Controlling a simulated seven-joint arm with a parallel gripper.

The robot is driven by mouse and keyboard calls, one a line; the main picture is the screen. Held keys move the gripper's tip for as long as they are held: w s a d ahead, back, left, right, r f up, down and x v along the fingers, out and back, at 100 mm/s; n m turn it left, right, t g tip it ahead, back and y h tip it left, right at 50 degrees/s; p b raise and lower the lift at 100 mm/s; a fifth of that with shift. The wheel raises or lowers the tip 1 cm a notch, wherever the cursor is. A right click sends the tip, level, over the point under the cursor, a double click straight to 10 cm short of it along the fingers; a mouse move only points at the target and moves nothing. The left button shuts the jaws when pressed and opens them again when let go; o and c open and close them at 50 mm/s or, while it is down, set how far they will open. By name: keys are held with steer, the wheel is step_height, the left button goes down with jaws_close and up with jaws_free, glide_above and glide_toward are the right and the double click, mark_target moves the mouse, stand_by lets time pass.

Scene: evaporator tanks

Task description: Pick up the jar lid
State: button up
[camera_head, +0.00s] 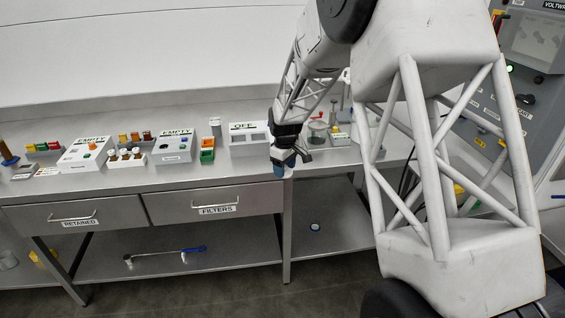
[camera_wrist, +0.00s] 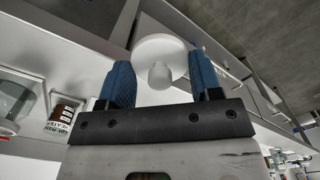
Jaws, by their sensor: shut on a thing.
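The jar lid (camera_wrist: 160,46) is a round, pale disc with a rounded knob, seen between the blue fingers in the wrist view. My gripper (camera_wrist: 161,74) is shut on it, with a finger on either side of the knob. In the head view my gripper (camera_head: 286,164) hangs at the front edge of the bench, clear of the top. A small pale edge at its fingertips there is probably the lid, mostly hidden. A clear glass jar (camera_wrist: 12,103) stands at the left in the wrist view.
The steel bench (camera_head: 215,178) holds grey boxes marked EMPTY (camera_head: 87,153) and OFF (camera_head: 249,133), coloured racks and small bottles. Drawers (camera_head: 218,205) and a lower shelf lie below. A grey control panel (camera_head: 520,95) stands at the right.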

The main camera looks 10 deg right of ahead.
steer(key=shift+s, duration=1.1)
steer(key=shift+w+d+r, duration=0.1)
steer(key=w+d+r, duration=0.3)
steer(key=w, duration=0.7)
steer(key=w+d+r, duration=0.2)
steer(key=w+r, duration=0.1)
steer(key=w, duration=0.7)
steer(key=w+d+r, duration=0.3)
steer(key=w, duration=0.7)
steer(key=shift+d, duration=0.3)
steer(key=shift+f, duration=0.1)
steer(key=shift+f, duration=3.05)
steer(key=shift+f, duration=0.15)
